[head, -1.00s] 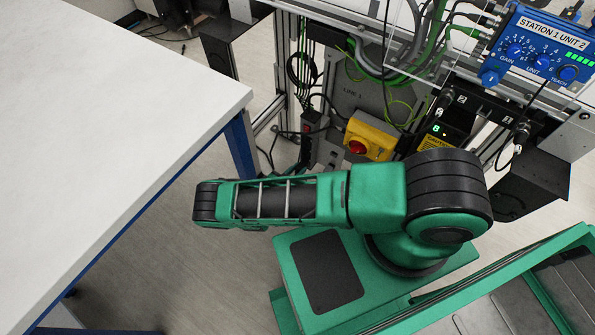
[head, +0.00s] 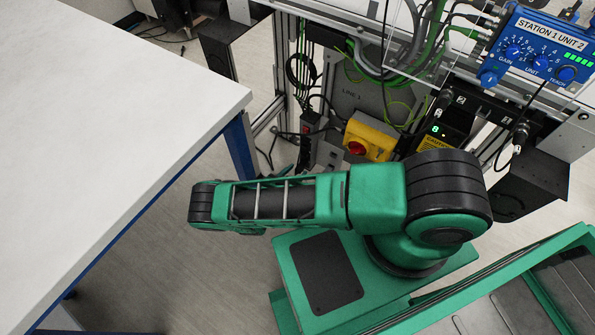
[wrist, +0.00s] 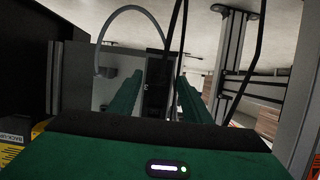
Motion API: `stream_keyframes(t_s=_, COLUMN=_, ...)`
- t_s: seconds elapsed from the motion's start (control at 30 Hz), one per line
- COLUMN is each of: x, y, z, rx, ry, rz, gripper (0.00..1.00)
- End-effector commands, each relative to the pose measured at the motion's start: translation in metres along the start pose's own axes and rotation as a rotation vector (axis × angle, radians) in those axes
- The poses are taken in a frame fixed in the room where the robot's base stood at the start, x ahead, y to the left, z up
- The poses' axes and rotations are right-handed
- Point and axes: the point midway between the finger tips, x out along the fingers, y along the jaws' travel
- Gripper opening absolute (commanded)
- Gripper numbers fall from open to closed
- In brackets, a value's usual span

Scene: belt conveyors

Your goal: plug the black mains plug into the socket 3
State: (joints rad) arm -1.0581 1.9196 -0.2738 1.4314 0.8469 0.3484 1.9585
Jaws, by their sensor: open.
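My gripper (wrist: 159,80) is open in the wrist view, its two green fingers apart with nothing gripped between them. In the head view, a dark power strip with a red switch (head: 306,128) stands low by the frame, left of the yellow box. I cannot make out socket 3 or the black mains plug for certain in either view. In the head view my gripper is mostly hidden behind my forearm.
A yellow box with a red knob (head: 369,139) and loose cables are close to the strip. A white table (head: 110,110) fills the left. A metal post (wrist: 232,55) stands at right in the wrist view, and a grey cable (wrist: 113,20) loops above the left finger.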

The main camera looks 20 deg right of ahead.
Motion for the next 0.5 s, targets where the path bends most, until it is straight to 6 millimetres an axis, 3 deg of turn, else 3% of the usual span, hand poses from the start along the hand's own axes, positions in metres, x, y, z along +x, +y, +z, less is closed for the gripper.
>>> stream_keyframes(t_s=0.3, x=-0.06, y=-0.001, z=0.001, rx=-0.001, ry=-0.002, rz=-0.001, gripper=0.45)
stream_keyframes(t_s=0.5, x=-0.082, y=-0.001, z=0.001, rx=-0.001, ry=-0.001, rz=-0.001, gripper=0.45)
